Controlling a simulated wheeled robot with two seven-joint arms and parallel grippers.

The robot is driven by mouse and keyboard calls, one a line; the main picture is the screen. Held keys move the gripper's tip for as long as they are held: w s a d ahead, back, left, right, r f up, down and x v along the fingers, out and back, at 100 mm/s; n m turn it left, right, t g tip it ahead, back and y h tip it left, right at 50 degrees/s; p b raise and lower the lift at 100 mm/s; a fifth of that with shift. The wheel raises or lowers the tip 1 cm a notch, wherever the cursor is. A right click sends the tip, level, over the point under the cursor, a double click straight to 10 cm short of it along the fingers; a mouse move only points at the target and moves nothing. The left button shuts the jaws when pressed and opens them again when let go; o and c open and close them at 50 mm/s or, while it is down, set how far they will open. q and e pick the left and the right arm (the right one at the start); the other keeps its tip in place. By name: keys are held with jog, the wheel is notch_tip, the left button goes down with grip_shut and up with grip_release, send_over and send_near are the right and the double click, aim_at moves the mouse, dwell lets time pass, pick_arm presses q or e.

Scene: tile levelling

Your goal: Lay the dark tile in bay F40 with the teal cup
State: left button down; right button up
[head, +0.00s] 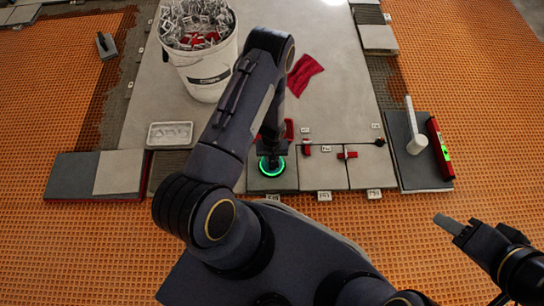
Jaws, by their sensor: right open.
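The teal cup (272,167) shows as a glowing green-teal ring on a grey tile (272,183), in the bay at the front edge of the pale floor. The label in front of that bay is partly hidden and hard to read. My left gripper (271,150) points down directly over the cup. Its fingers are hidden by its own wrist, so I cannot tell whether they grip the cup. My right gripper (450,224) is open and empty at lower right, over the orange mat and away from the tiles.
Pale tiles (323,175) with small red clips (347,155) lie right of the cup. A white mallet (415,135) and red level (440,150) rest on a dark slab (425,178). A bucket of clips (207,82), white tray (170,134) and red cloth (303,73) lie behind. Orange matting (60,240) is clear.

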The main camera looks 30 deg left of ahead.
pick_arm(q)
jog(key=shift+f+b, duration=0.75)
jog(key=shift+f, duration=0.05)
dwell(0.5)
jog(key=c, duration=1.2)
grip_release()
notch_tip(320, 180, up, 7)
jog(key=p, duration=0.3)
jog(key=shift+r+p, duration=0.3)
jog(key=shift+r, duration=0.15)
